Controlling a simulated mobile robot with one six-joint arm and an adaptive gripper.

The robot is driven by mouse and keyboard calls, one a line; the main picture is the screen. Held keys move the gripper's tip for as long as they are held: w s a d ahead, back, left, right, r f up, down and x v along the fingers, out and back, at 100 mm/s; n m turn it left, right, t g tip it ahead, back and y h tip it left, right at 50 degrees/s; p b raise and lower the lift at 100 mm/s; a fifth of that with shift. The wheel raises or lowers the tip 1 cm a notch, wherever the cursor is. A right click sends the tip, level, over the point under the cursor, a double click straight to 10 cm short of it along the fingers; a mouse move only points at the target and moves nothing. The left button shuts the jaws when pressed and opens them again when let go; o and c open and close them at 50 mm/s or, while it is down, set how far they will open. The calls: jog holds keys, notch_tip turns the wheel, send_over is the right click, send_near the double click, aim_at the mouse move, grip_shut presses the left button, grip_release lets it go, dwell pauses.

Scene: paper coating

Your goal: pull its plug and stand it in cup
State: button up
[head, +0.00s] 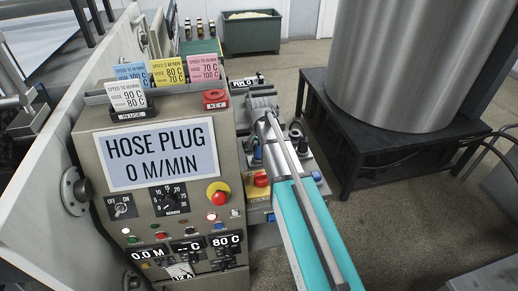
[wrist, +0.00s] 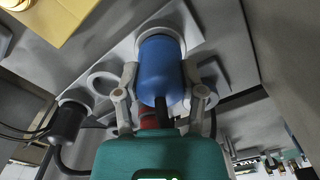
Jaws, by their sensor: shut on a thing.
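A blue plug (wrist: 160,70) with a dark cable end fills the middle of the wrist view. My gripper (wrist: 159,78) is shut on it, with one pale finger on each side. The plug's far end meets a pale round collar (wrist: 160,32) on a grey plate; I cannot tell how deep it sits. A red part (wrist: 150,122) shows behind the plug, partly hidden by my teal housing. A pale open ring (wrist: 104,82) lies left of the plug; I cannot tell whether it is the cup. In the head view my teal arm covers the work area, and the plug cannot be made out.
A black plug (wrist: 68,122) with a cable hangs at the left of the wrist view. In the head view a panel sign (head: 160,155) reads "HOSE PLUG 0 M/MIN". Coloured cards (head: 168,72) stand on top. A steel drum (head: 405,60) on a black stand is at right.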

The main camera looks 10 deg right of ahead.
jog(key=o, duration=1.3)
jog(key=shift+c, duration=0.2)
jog(key=shift+r, duration=0.15)
notch_tip(320, 180, up, 9)
jog(key=p, duration=0.9)
jog(key=s+r+p, duration=0.4)
jog(key=s+f+n+b, duration=0.3)
jog(key=s+n, duration=0.3)
jog(key=s, duration=0.9)
jog(key=shift+d+n, duration=0.2)
jog(key=shift+n, duration=0.2)
jog(key=shift+f, duration=0.1)
